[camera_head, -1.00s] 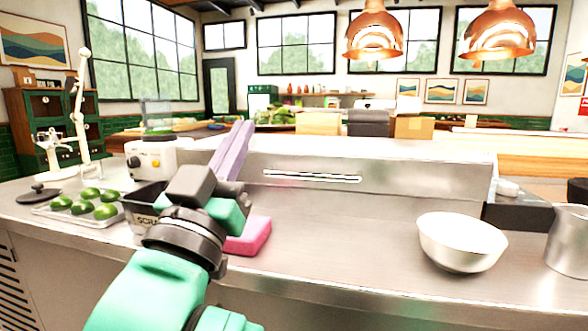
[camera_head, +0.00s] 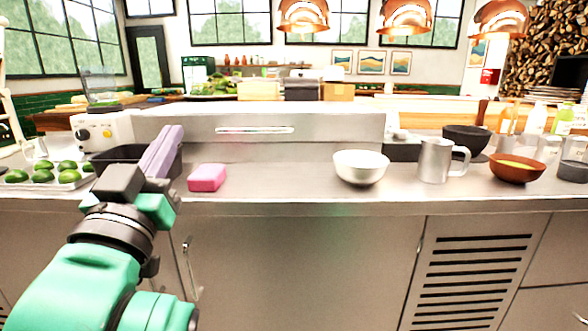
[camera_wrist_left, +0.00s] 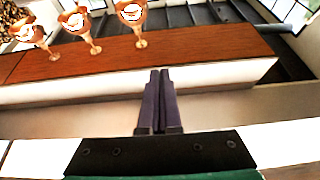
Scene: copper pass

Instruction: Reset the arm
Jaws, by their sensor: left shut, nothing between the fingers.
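My left arm comes in from the lower left of the head view, green with black joints. Its left gripper (camera_head: 166,150) has purple-grey fingers that point up and away, in front of the dark bin and the steel back ledge. The fingers lie together and hold nothing. The left wrist view shows the same gripper (camera_wrist_left: 160,80) with its two dark fingers side by side, and a wooden-topped counter beyond. My right gripper is in neither view.
On the steel counter (camera_head: 270,190) are a pink block (camera_head: 207,178), a white bowl (camera_head: 361,167), a metal pitcher (camera_head: 436,159) and an orange-brown bowl (camera_head: 516,167). A tray of limes (camera_head: 42,176) and a dark bin (camera_head: 120,158) are at left. The counter's middle is clear.

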